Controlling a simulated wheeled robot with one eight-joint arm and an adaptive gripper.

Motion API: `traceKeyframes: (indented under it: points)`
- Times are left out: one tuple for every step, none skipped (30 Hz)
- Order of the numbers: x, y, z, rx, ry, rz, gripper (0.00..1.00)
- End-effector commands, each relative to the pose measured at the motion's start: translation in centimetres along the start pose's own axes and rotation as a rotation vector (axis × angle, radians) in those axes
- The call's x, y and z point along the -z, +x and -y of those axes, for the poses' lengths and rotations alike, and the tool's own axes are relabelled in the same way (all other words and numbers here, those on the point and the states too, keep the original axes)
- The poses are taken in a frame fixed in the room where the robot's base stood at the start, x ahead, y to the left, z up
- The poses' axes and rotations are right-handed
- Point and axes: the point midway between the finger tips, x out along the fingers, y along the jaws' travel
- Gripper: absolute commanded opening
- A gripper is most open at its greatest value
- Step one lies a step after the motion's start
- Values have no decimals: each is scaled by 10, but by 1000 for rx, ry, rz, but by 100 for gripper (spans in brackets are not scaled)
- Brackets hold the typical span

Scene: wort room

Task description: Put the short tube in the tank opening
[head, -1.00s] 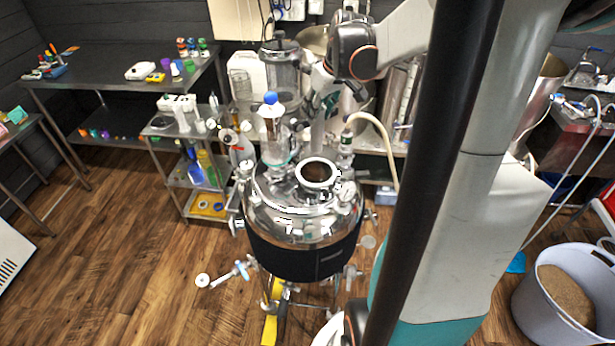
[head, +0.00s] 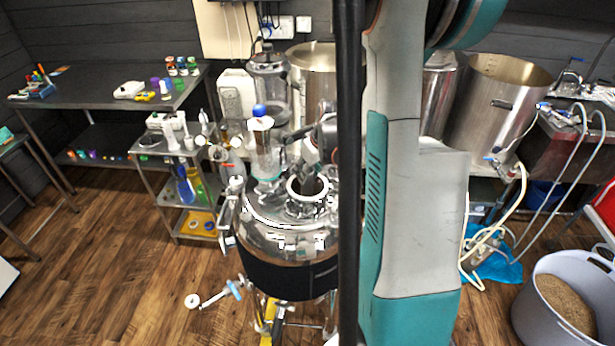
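The steel tank (head: 285,235) with a dark jacket stands at the centre of the head view. Its round opening (head: 308,189), with a pale rim, is on top. My gripper (head: 309,168) is small and dark, low over the opening's back edge, partly hidden by my black column. I cannot make out its fingertips clearly or whether they hold anything. The short tube cannot be told apart now; it may be hidden in or behind the gripper or inside the opening.
A blue-capped bottle (head: 262,145) and other fittings crowd the tank's top left. Steel pots (head: 498,100) stand on the back bench. A steel trolley (head: 170,190) is at left, and a grain bucket (head: 565,300) is at right.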

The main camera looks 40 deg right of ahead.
Motion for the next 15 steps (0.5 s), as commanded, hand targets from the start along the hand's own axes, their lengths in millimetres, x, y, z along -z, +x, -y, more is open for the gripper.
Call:
traceKeyframes:
  points:
    - [-3, 9, -1, 0, 0, 0, 1]
    - [-5, 13, 0, 0, 0, 0, 1]
    - [-6, 17, 0, 0, 0, 0, 1]
    - [-7, 19, 0, 0, 0, 0, 1]
    - [-8, 20, 0, 0, 0, 0, 1]
    - [-8, 21, 0, 0, 0, 0, 1]
    - [-8, 20, 0, 0, 0, 0, 1]
    - [-8, 20, 0, 0, 0, 0, 1]
    - [-8, 20, 0, 0, 0, 0, 1]
    - [-8, 20, 0, 0, 0, 0, 1]
    - [-8, 20, 0, 0, 0, 0, 1]
    - [-8, 20, 0, 0, 0, 0, 1]
    - [-8, 21, 0, 0, 0, 0, 1]
    - [-9, 22, 0, 0, 0, 0, 1]
    - [-9, 23, 0, 0, 0, 0, 1]
